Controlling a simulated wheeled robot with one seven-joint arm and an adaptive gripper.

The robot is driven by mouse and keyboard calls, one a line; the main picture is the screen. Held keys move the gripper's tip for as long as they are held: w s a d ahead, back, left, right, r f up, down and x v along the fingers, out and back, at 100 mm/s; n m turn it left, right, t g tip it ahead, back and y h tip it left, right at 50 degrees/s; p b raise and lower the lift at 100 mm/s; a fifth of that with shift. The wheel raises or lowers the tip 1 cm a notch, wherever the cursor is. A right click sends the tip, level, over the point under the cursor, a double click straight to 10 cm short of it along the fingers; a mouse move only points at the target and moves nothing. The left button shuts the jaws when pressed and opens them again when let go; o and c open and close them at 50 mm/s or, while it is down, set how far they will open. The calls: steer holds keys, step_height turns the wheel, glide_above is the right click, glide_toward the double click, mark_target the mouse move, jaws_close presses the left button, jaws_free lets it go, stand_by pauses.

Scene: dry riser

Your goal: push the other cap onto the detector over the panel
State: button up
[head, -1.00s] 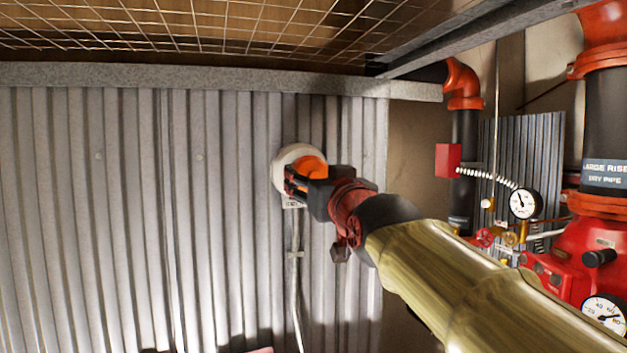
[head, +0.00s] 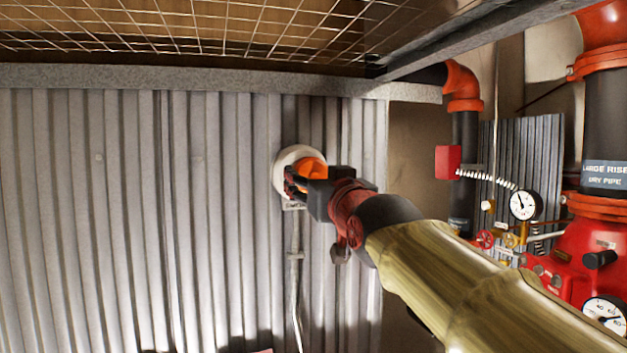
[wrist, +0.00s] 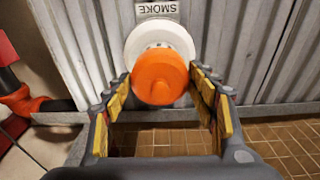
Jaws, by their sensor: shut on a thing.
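The detector (head: 284,177) is a round white unit on the corrugated metal wall, partly hidden by my gripper in the head view. It also shows in the wrist view (wrist: 160,35), beside a label reading SMOKE. The orange cap (wrist: 160,78) is a round cup between my fingers, in front of the detector and covering part of its face. It also shows in the head view (head: 312,168). My gripper (wrist: 163,95) is shut on the cap, one padded finger on each side. Whether the cap is seated or only touching the detector cannot be told.
A conduit (head: 296,265) runs down the wall below the detector. A steel beam (head: 180,76) and wire mesh (head: 200,25) lie above. Red riser pipework (head: 580,240) with gauges (head: 524,204) stands at the right. The wall to the left is clear.

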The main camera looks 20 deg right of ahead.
steer(key=shift+w+b, duration=0.45)
steer(key=shift+w, duration=1.45)
stand_by(0.5)
steer(key=o, duration=0.9)
steer(key=shift+s, duration=0.15)
steer(key=s, duration=0.4)
steer(key=s+f, duration=0.1)
steer(key=s, duration=0.6)
steer(key=shift+s+f, duration=0.3)
steer(key=shift+s, duration=0.05)
